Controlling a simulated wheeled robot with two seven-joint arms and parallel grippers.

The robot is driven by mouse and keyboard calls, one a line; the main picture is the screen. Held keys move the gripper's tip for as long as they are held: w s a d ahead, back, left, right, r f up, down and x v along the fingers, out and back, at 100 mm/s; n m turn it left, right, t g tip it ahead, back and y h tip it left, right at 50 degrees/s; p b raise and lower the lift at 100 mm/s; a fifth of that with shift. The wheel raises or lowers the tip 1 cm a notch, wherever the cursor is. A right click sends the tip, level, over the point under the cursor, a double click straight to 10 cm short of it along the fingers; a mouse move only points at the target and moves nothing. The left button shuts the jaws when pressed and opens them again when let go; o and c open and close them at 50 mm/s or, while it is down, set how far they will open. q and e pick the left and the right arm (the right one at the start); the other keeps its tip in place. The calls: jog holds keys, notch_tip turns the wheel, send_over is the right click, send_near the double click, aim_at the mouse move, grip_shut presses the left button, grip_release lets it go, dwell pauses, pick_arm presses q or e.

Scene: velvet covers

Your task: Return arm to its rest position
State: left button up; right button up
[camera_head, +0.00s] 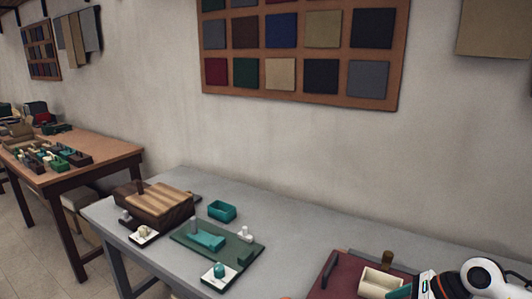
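Part of my white and black arm (484,277) shows at the bottom right corner, coming in from the right, so I take it as my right arm. It is over the right end of the grey table (300,226). My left arm and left gripper are not in view.
A dark red board (340,284) with a cream open box (381,281) lies close to the arm. Further left are a green board (190,247), a teal open box (222,211) and a striped wooden box (154,205). The table's back right is mostly clear.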

jog(key=a+r+m+t+y, duration=0.3)
jog(key=a+r+m+t, duration=0.15)
jog(key=a+m, duration=0.25)
jog(key=a+r+m+t+y, duration=0.4)
jog(key=a+m+t, duration=0.2)
jog(key=a+m, duration=0.1)
jog(key=s+d+f+m+h, duration=0.3)
jog(key=d+f+m+h, duration=0.4)
jog(key=m, duration=0.5)
jog(key=s+d+f+m+h, duration=0.3)
jog(key=s+f+m+h, duration=0.15)
jog(key=m+h, duration=0.65)
jog(key=s+a+f+m+g+y, duration=0.2)
jog(key=s+f+m+g, duration=0.3)
jog(key=s, duration=0.4)
jog(key=s+a+f+m+g+y, duration=0.1)
jog(key=s+f+m+g+y, duration=0.15)
jog(key=s+f+g, duration=0.55)
notch_tip(320, 180, down, 23)
jog(key=s+t, duration=0.1)
jog(key=s, duration=0.1)
jog(key=s+d+f+h, duration=0.1)
jog(key=s+d+f, duration=0.1)
jog(key=s+f, duration=1.3)
jog(key=shift+s+d+f+g, duration=0.35)
jog(key=shift+d+f+g, duration=0.1)
jog(key=shift+f, duration=0.5)
